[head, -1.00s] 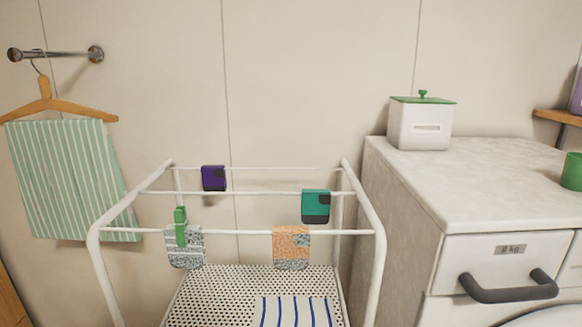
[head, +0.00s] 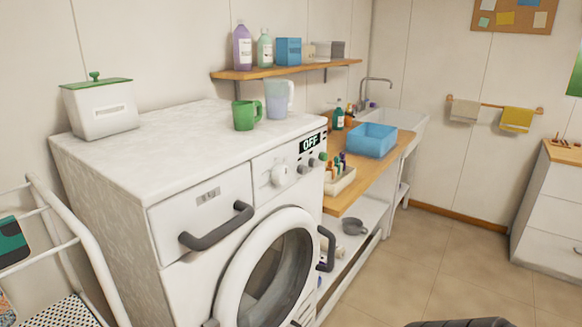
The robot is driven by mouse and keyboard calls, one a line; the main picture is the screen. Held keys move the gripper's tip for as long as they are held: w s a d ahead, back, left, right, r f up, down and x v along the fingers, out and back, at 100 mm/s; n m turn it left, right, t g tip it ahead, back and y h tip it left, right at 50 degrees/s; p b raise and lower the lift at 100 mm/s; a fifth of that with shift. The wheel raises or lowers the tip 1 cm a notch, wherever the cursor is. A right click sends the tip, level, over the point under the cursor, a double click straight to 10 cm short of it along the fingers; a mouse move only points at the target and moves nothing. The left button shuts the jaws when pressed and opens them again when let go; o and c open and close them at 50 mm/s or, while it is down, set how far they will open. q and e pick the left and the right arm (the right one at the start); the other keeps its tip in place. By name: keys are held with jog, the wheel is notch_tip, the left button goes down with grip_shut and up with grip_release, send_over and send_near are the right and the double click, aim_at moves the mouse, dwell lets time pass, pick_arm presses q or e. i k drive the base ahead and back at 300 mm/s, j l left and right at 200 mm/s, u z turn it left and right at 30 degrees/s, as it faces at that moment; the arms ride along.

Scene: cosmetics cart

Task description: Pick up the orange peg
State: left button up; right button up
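I cannot make out an orange peg for certain. A pale tray (head: 341,184) on the wooden counter holds several small upright coloured items, some orange, green and blue, too small to tell apart. No gripper fingers show in the head view. Dark shapes are cut off at the bottom edge, and I cannot tell what they are.
A washing machine (head: 145,170) fills the middle, with a white box (head: 101,110), a green mug (head: 244,116) and a clear jug (head: 279,101) on top. A blue bin (head: 371,141) stands on the wooden counter (head: 392,160). The drying rack (head: 85,245) is at left. Floor (head: 440,265) is clear at right.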

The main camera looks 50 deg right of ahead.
aim_at(330, 165)
jog(key=z, duration=2)
jog(key=l+u, duration=0.15)
jog(key=u, duration=1.85)
jog(key=j+z, duration=0.1)
jog(key=z, duration=1.85)
